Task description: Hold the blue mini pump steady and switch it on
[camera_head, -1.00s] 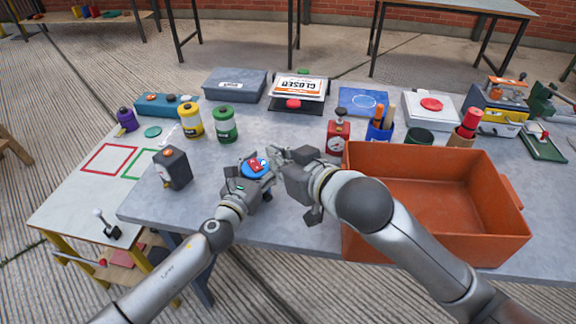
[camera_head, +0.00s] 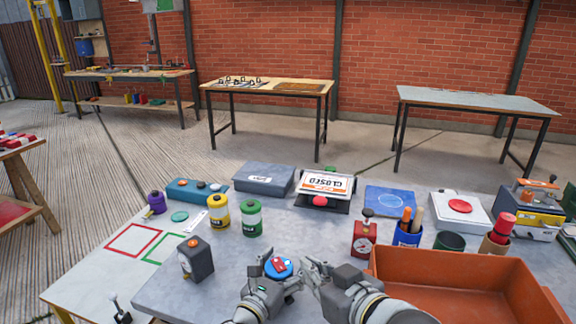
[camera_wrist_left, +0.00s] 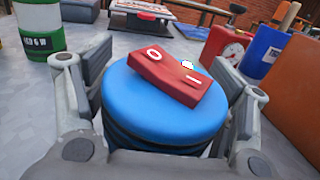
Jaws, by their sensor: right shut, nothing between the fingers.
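The blue mini pump (camera_head: 285,270) stands on the grey table in the head view. It also shows large in the left wrist view (camera_wrist_left: 150,113), with a round blue top. A red rocker switch (camera_wrist_left: 165,78) lies across the top, marked O at its left end and I at its right end. I cannot tell which end is pressed. My left gripper (camera_head: 276,278) has a finger on each side of the pump and is closed around it. My right gripper (camera_head: 308,268) is shut and empty, just right of the pump and apart from it.
An orange bin (camera_head: 465,290) stands close on the right. A dark box with a dial (camera_head: 196,259), a green canister (camera_head: 251,218) and a yellow canister (camera_head: 219,214) stand to the left. A red gauge device (camera_head: 364,240) and a blue cup of tools (camera_head: 407,236) stand behind right.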

